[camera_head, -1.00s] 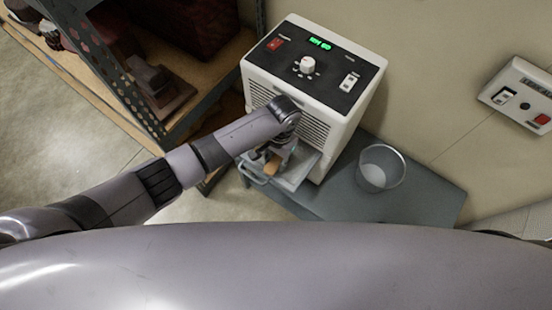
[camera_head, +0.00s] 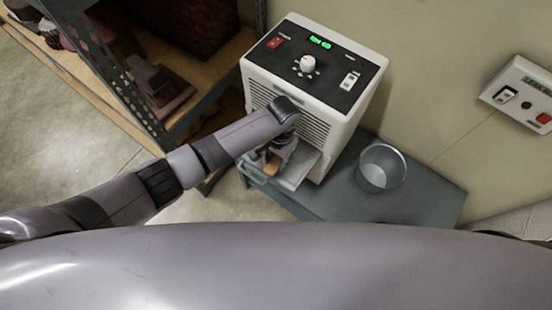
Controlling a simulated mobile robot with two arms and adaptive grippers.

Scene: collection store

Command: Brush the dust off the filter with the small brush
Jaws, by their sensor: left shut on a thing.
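My left gripper (camera_head: 274,158) is at the lower front of a white machine (camera_head: 342,118) with a slatted front. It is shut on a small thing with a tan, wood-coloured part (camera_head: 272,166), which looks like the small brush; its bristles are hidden. A pale flat tray-like piece (camera_head: 298,172), which may be the filter, sticks out at the machine's base just under and beside the gripper. I cannot tell whether the brush touches it or whether dust lies on it. My right gripper is not in view.
The machine stands on a grey-blue bench (camera_head: 338,196). A metal bucket (camera_head: 381,168) stands on it to the right. A metal shelf unit (camera_head: 135,95) with boxes is close on the left. A wall panel with switches (camera_head: 518,95) is at the right.

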